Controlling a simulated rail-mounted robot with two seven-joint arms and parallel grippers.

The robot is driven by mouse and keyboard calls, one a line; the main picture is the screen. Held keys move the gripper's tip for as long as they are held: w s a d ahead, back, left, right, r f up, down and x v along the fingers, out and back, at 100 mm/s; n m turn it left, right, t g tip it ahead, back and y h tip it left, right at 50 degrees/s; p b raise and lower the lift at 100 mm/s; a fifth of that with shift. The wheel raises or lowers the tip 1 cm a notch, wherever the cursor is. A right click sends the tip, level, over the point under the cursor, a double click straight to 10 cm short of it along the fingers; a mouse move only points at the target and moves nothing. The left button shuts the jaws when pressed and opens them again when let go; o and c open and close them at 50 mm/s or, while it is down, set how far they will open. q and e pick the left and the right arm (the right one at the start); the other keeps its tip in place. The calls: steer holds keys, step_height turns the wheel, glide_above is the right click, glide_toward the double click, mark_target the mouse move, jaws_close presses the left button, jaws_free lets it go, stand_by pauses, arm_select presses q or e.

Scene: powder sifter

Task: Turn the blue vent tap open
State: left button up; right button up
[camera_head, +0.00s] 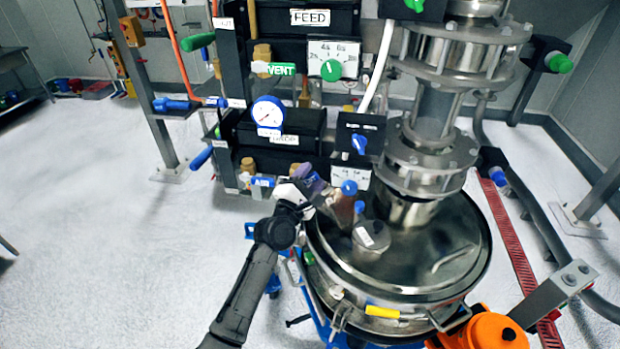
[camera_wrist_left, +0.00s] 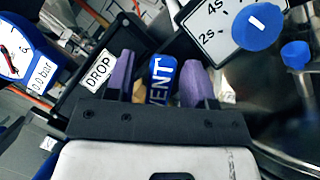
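The blue vent tap (camera_wrist_left: 161,72) shows in the left wrist view as a blue handle with white VENT lettering, with brass beside it. It lies between the purple fingers of my left gripper (camera_wrist_left: 159,62), with a visible gap on its left and a narrow one on its right. In the head view my left gripper (camera_head: 309,178) is at the lower panel beside the steel vessel, and I cannot make out the blue vent tap there. The fingers look open around the handle; contact is not clear. My right gripper is not in view.
A blue-rimmed pressure gauge (camera_head: 268,112) and a green VENT tap (camera_head: 281,69) are on the upper panel. A timer dial with a blue knob (camera_wrist_left: 256,27) is close right of the fingers. The steel vessel lid (camera_head: 435,270) stands at right.

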arm_select(q)
steer(key=v, duration=1.3)
steer(key=shift+s+a, duration=0.15)
steer(key=shift+s, duration=0.2)
